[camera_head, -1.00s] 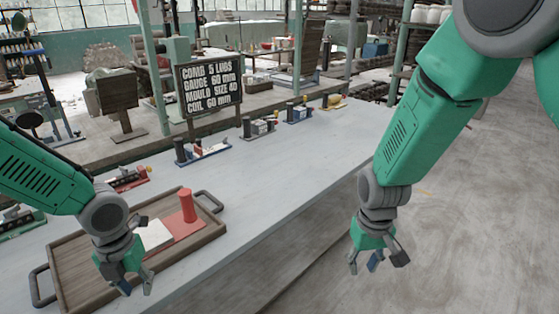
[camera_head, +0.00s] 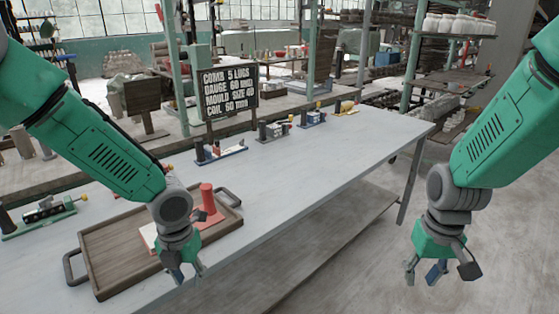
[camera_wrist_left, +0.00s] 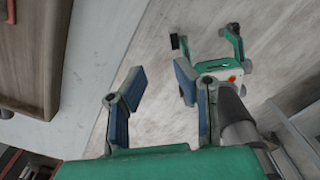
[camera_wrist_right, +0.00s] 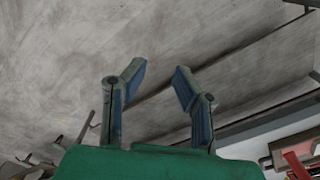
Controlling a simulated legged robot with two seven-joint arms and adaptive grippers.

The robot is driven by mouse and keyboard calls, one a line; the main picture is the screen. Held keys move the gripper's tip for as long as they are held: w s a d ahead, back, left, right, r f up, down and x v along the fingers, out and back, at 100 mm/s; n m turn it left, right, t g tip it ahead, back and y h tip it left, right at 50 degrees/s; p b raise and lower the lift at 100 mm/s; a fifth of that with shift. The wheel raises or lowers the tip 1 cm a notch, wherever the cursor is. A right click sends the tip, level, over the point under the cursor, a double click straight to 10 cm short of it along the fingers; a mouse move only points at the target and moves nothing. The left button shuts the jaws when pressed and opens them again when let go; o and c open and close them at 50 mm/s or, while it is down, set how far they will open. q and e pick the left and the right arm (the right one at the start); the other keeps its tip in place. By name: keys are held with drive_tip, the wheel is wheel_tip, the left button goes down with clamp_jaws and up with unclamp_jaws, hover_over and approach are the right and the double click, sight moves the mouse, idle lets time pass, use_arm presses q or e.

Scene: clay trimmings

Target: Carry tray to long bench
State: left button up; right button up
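The wooden tray (camera_head: 110,262) with dark metal handles lies on the near left part of the long grey bench (camera_head: 330,145). A red cylinder (camera_head: 208,197) on a red piece stands in it, with a white piece partly hidden by my left arm. Part of the tray shows at the left edge of the left wrist view (camera_wrist_left: 52,60). My left gripper (camera_head: 183,278) is open and empty, in front of the tray's near side and, in its wrist view, over the floor beside the bench. My right gripper (camera_head: 437,275) is open and empty over the floor to the right of the bench.
Small coloured fixtures (camera_head: 220,152) stand along the bench's far edge. A black sign (camera_head: 230,92) with white text stands behind them. Shelves with white pots (camera_head: 460,22) are at the back right. The middle and right of the bench top are clear, and the floor at right is open.

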use_arm(q)
drive_tip(key=shift+a, duration=0.3)
use_arm(e)
wheel_tip(320, 180, up, 7)
drive_tip(key=a, duration=0.1)
drive_tip(key=shift+w, duration=0.25)
use_arm(q)
drive_tip(key=shift+s+d, duration=0.1)
use_arm(e)
drive_tip(key=shift+r, duration=0.1)
